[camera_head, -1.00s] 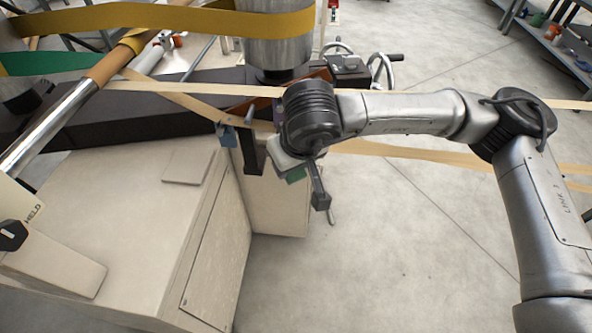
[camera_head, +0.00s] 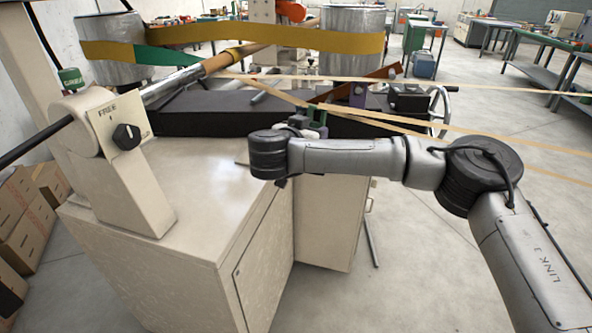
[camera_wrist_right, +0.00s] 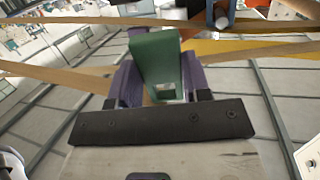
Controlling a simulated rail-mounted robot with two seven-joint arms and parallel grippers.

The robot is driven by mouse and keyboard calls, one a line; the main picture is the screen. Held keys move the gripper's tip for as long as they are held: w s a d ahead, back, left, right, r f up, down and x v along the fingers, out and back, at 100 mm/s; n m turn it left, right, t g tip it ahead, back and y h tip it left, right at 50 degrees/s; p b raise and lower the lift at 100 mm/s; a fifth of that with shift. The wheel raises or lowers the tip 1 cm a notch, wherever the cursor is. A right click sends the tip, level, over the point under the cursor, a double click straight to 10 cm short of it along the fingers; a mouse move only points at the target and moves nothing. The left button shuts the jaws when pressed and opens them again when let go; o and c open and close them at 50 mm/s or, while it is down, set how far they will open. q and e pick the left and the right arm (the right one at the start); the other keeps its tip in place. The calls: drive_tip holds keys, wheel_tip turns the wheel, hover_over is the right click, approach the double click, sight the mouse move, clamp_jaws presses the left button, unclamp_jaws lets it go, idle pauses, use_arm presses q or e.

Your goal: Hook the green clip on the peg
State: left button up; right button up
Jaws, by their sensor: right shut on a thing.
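The green clip (camera_wrist_right: 158,62) stands between the two purple fingers of my right gripper (camera_wrist_right: 160,82) in the right wrist view. The gripper is shut on it. In the head view the green clip (camera_head: 318,116) shows as a small patch beyond my right wrist, by the corner of the cream cabinet. A blue bracket-like piece (camera_wrist_right: 231,14) is at the top of the wrist view, with a small round pale end beside it. I cannot tell whether that end is the peg. The clip appears apart from it. My left gripper is not in view.
Tan strips (camera_head: 470,126) stretch across the area close to the gripper. A black bed (camera_head: 205,114) lies behind the cream cabinet (camera_head: 185,200). A post with a black knob (camera_head: 126,136) stands at left. Open floor (camera_head: 430,265) lies at right.

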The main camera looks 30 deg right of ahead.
sight(319, 124)
drive_tip(key=d, duration=0.1)
drive_tip(key=d+h, duration=0.1)
drive_tip(key=w+d+r+h, duration=0.1)
drive_tip(key=shift+a+f, duration=0.3)
drive_tip(key=shift+f, duration=0.1)
drive_tip(key=shift+w+d, duration=0.15)
drive_tip(key=shift+w+b+x, duration=0.2)
drive_tip(key=shift+b+x, duration=0.3)
drive_tip(key=shift+x, duration=0.45)
drive_tip(key=shift+w+d+f, duration=0.1)
drive_tip(key=shift+w+d, duration=0.2)
drive_tip(key=shift+w, duration=0.1)
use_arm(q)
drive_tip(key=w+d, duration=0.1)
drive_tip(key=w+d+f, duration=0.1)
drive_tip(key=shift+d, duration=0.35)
use_arm(e)
drive_tip(key=w+d, duration=0.4)
drive_tip(key=d, duration=0.1)
drive_tip(key=shift+w+f+t, duration=0.2)
drive_tip(key=shift+f+t, duration=0.1)
drive_tip(key=shift+f, duration=0.05)
